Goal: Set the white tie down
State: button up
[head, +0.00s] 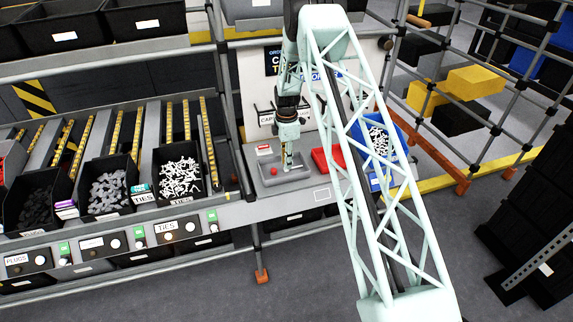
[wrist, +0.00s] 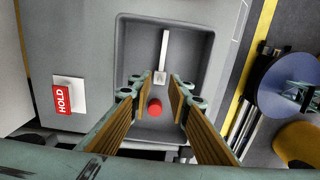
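The white tie (wrist: 164,50) is a thin strip with a square head. In the wrist view it lies lengthwise in the grey tray (wrist: 124,40), its head near my fingertips. My gripper (wrist: 160,88) is open, with a clear gap between its tan-padded fingers and no contact with the tie that I can see. A small round red piece (wrist: 154,106) is also in the tray, between the fingers in the picture. In the head view my gripper (head: 289,165) points down into the tray (head: 301,175); the tie is too small to make out there.
A HOLD sign (wrist: 62,98) stands left of the tray. In the head view, a red bin (head: 320,160) and a blue bin (head: 375,183) with white pieces are to the right. A black bin of white ties (head: 181,177) is to the left. A board (head: 255,95) stands behind.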

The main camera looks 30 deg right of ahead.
notch_tip(320, 180, up, 11)
jog(key=shift+b, duration=0.45)
jog(key=shift+f, duration=0.15)
dwell(0.5)
